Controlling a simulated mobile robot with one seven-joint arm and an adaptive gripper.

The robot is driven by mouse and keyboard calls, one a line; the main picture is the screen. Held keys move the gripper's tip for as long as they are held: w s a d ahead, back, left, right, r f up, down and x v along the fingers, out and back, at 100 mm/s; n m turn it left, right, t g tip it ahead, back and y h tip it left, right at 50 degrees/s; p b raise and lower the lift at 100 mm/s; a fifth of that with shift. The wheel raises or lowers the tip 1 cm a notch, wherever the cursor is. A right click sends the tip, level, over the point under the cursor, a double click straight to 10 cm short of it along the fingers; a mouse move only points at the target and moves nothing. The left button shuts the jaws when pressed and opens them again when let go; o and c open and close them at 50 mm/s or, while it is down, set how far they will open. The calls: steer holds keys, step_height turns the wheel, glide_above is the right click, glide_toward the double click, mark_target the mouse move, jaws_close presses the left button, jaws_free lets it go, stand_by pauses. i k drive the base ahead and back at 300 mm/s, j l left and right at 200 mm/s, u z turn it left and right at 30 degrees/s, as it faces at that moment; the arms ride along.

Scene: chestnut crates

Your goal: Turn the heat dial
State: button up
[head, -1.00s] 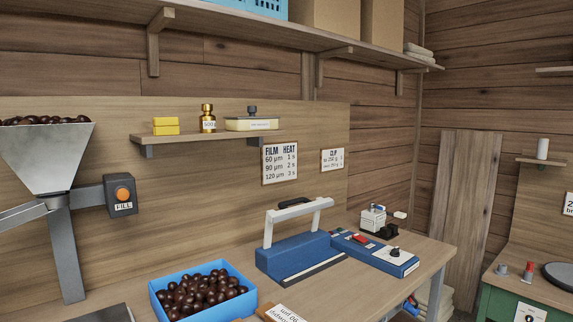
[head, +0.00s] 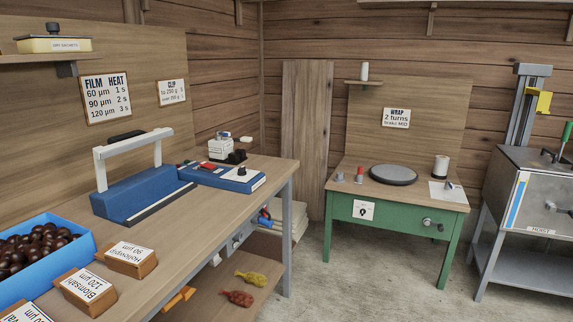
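A blue control box (head: 222,179) lies on the wooden workbench, beside a blue sealer with a white lever (head: 140,190). A black knob (head: 241,171) stands on a pale panel at the box's right end, and looks like the heat dial; its markings are too small to read. A red switch sits near the box's left end. A chart headed FILM HEAT (head: 106,98) hangs on the wall behind, listing 60 µm 1 s, 90 µm 2 s and 120 µm 3 s. My gripper is not in view.
A blue crate of chestnuts (head: 75,262) and wooden blocks with labels such as 90 µm (head: 131,259) and 120 µm (head: 85,291) stand at the bench's left. A small white device (head: 221,149) stands behind the box. Open floor separates the bench from a green table (head: 395,214).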

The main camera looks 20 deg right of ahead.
mark_target(241, 171)
steer(key=i+z, duration=0.25)
steer(key=z, duration=0.2)
steer(key=i+z, duration=0.3)
steer(key=z, duration=0.2)
steer(key=i+j, duration=0.1)
steer(key=i, duration=0.25)
steer(key=i+j, duration=0.1)
steer(key=i, duration=0.25)
